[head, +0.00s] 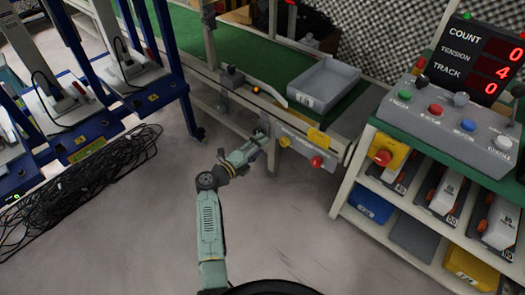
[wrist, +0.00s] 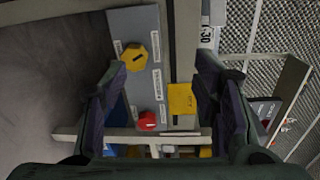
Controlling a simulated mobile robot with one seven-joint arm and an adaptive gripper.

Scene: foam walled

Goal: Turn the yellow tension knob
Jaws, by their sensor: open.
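The yellow tension knob (wrist: 135,57) is a faceted knob with a dark slot line on a grey panel (wrist: 124,22). It shows in the wrist view, above the middle and left of centre. In the head view the yellow knob (head: 284,142) sits on the panel at the conveyor's front, just right of my gripper (head: 263,138). In the wrist view my gripper (wrist: 160,88) is open, its two dark fingers apart with nothing held between them. The knob lies toward the left finger's tip; whether they touch I cannot tell. The display (head: 485,62) reads TENSION 4, COUNT 0, TRACK 0.
A red knob (wrist: 147,121) and a yellow label (wrist: 181,98) are near the yellow knob. A grey bin (head: 324,84) stands on the green conveyor. A button console (head: 450,130) tops a shelf at right. Black cables (head: 95,175) lie on the floor at left.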

